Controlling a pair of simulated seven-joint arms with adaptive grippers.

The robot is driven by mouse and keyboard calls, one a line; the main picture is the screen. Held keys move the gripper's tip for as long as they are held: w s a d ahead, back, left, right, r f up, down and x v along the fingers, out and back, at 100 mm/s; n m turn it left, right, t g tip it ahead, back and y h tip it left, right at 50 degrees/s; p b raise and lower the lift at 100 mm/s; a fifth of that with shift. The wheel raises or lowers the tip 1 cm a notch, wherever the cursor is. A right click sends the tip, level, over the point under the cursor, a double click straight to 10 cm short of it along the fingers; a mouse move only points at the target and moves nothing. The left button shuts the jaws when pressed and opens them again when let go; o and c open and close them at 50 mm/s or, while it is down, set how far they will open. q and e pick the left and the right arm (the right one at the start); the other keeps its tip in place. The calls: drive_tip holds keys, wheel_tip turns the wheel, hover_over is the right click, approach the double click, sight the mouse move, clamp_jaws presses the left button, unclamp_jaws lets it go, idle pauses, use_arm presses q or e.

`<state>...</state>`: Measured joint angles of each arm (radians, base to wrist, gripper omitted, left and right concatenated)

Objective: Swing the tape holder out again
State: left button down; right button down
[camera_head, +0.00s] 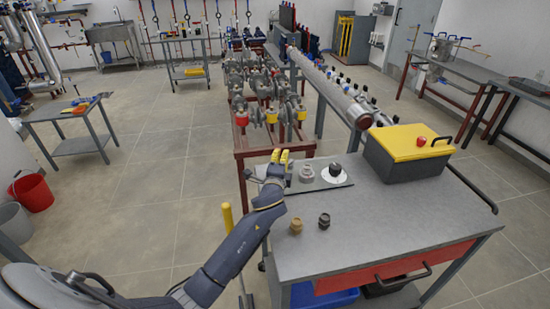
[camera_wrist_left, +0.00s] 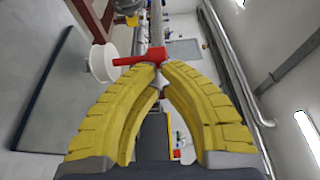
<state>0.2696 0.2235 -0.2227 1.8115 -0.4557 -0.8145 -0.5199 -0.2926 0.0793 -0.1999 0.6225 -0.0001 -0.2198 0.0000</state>
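My left gripper (camera_head: 280,156) has yellow fingers and is at the far left corner of the grey cart top. In the left wrist view its fingertips (camera_wrist_left: 160,67) come close together at the end of a red bar (camera_wrist_left: 140,60). A white round roll (camera_wrist_left: 103,63) sits at the bar's other end; together they look like the tape holder. I cannot tell whether the fingers grip the bar or only stand beside it. In the head view I cannot make out the holder near the gripper. My right gripper is not in view.
The cart top (camera_head: 380,220) holds a silver fitting (camera_head: 307,174), a white disc with a black part (camera_head: 335,170), a black box with yellow lid (camera_head: 410,150), and brown (camera_head: 296,226) and dark (camera_head: 324,221) fittings. Pipework with valves (camera_head: 265,95) stands behind. The cart's front is clear.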

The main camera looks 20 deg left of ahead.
use_arm(q)
drive_tip(key=w+d+v, duration=0.1)
drive_tip(key=d+v, duration=0.1)
drive_tip(key=v, duration=1.1)
drive_tip(key=s+a+f+n+g, duration=0.25)
drive_tip(key=s+f, duration=0.35)
drive_tip(key=s, duration=0.5)
drive_tip(key=s+a+f+n+g, duration=0.2)
drive_tip(key=s+f+n+g, duration=0.15)
drive_tip(key=s+f, duration=0.5)
drive_tip(key=s+a+f+n+g, duration=0.2)
drive_tip(key=s+f+g, duration=0.2)
drive_tip(key=s, duration=0.8)
drive_tip(key=s+d+f+g+h, duration=0.1)
drive_tip(key=d+f+g, duration=0.15)
drive_tip(key=f, duration=1.35)
drive_tip(key=s+d+f+g+h, duration=0.1)
drive_tip(key=s+d+f+h, duration=0.15)
drive_tip(key=f, duration=1.25)
drive_tip(key=s+d+f+n+g+h, duration=0.1)
drive_tip(key=s+f+n+g, duration=0.1)
drive_tip(key=s+f, duration=1.9)
drive_tip(key=shift+n, duration=0.6)
